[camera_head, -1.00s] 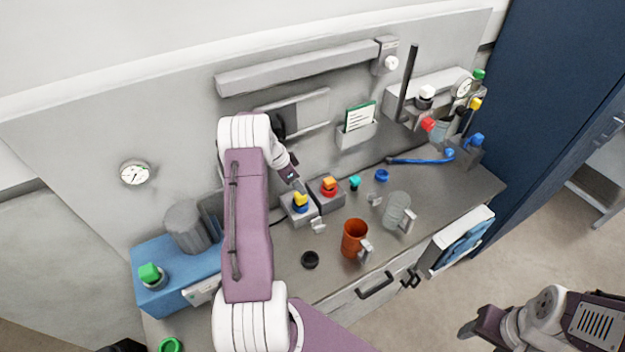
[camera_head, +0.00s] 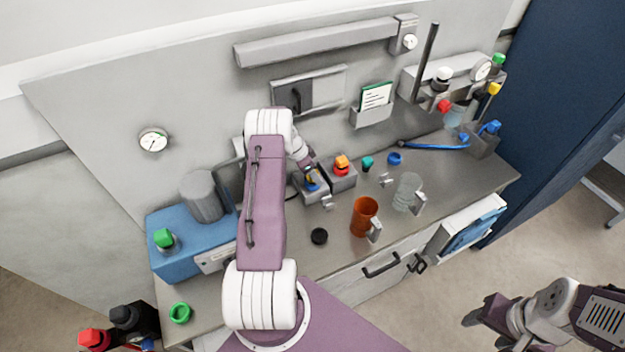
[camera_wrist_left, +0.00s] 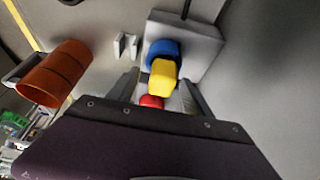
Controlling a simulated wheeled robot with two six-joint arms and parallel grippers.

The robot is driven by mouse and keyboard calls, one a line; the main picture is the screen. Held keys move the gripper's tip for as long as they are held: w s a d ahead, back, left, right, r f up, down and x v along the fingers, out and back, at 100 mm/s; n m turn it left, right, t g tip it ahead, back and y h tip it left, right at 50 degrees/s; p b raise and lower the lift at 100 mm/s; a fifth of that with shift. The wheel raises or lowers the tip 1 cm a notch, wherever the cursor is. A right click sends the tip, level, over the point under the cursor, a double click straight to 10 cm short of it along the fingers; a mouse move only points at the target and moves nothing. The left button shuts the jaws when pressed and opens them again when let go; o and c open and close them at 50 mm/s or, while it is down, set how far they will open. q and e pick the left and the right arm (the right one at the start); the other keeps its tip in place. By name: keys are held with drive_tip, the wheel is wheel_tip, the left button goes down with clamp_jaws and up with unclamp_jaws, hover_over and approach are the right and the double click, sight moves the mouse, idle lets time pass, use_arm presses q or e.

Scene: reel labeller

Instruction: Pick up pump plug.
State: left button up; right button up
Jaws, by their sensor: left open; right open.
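A yellow plug (camera_wrist_left: 163,76) with a blue collar (camera_wrist_left: 162,52) stands on a small grey block (camera_wrist_left: 190,38) at the back of the bench; no label tells whether it is the pump plug. In the head view my left gripper (camera_head: 311,180) is at this plug and partly covers it. In the left wrist view the open fingers lie on either side of the yellow part; contact cannot be told. A red part (camera_wrist_left: 152,101) shows below it, mostly hidden by my gripper. My right gripper (camera_head: 484,332) is open and empty, away from the bench.
Beside the plug's block stands another block with an orange-topped plug (camera_head: 341,163). An orange mug (camera_head: 364,217), a clear mug (camera_head: 406,192) and a black cap (camera_head: 319,236) are nearby. A blue box (camera_head: 180,262) stands left. The back panel (camera_head: 205,130) rises close behind.

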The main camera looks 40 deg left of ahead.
use_arm(q)
drive_tip(key=shift+w+a+f, duration=0.1)
drive_tip(key=shift+w+f, duration=0.1)
drive_tip(key=shift+w, duration=0.05)
drive_tip(key=shift+s+r, duration=0.15)
clamp_jaws()
drive_tip(key=shift+r, duration=0.3)
drive_tip(key=r+b, duration=0.1)
drive_tip(key=r, duration=0.1)
drive_tip(key=d+r+b, duration=0.1)
drive_tip(key=shift+r, duration=0.35)
drive_tip(key=d+r+b, duration=0.4)
drive_tip(key=d+r, duration=0.3)
drive_tip(key=d, duration=0.4)
wheel_tip(320, 180, up, 7)
drive_tip(key=p, duration=0.5)
drive_tip(key=shift+w+a+f, duration=0.15)
drive_tip(key=shift+w, duration=0.05)
